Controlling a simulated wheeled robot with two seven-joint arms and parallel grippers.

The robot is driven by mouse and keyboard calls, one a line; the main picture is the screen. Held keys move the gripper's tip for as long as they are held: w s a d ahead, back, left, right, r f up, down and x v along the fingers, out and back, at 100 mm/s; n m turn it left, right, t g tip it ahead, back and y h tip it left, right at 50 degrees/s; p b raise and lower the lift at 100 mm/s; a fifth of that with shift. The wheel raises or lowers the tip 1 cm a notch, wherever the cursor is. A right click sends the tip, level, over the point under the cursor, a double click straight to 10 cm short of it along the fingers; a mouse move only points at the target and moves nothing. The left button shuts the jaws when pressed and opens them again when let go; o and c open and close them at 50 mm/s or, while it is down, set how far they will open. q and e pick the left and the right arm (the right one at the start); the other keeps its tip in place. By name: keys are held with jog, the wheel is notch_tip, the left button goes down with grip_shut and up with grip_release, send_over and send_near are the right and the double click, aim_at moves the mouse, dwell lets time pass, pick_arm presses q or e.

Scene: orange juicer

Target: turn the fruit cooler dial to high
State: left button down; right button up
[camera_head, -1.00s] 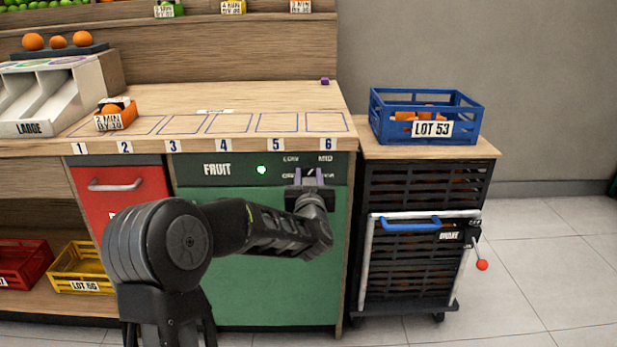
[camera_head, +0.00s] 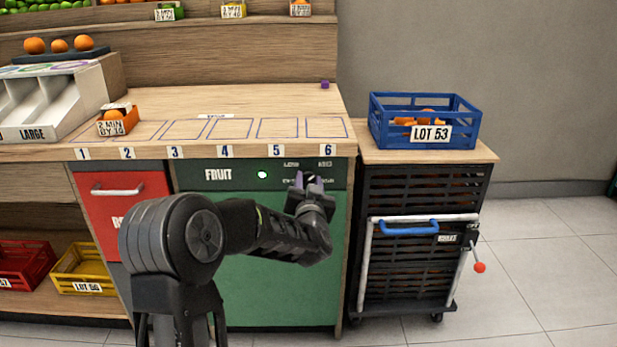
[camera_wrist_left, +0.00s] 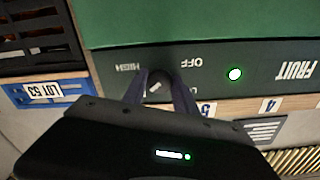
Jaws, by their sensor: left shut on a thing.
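The fruit cooler (camera_head: 270,290) is a green-fronted unit under the counter, with a dark panel marked FRUIT. Its dial (camera_wrist_left: 154,86) is a small dark knob with a pale pointer mark, at the panel's right end. OFF and HIGH labels read upside down around it in the left wrist view. The mark lies slantwise; I cannot tell which label it points at. My left gripper (camera_head: 310,179) has its two purple-grey fingers on either side of the dial, shut on it, and sits rolled. The fingers also show in the left wrist view (camera_wrist_left: 160,85). My right gripper is not in view.
A green light (camera_head: 262,174) glows on the panel. A black cart (camera_head: 425,190) with a blue crate (camera_head: 465,125) stands to the right. A red drawer (camera_head: 125,215) is to the left.

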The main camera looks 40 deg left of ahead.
pick_arm(q)
jog(key=m+p, duration=0.5)
jog(key=m, duration=0.1)
jog(key=shift+r, duration=0.2)
jog(key=m+p, duration=0.2)
jog(key=m, duration=0.1)
jog(key=shift+f+m+p, duration=0.15)
jog(key=shift+m+p, duration=0.15)
jog(key=shift+m, duration=0.5)
jog(key=c, duration=1)
grip_release()
jog(key=shift+o, duration=0.2)
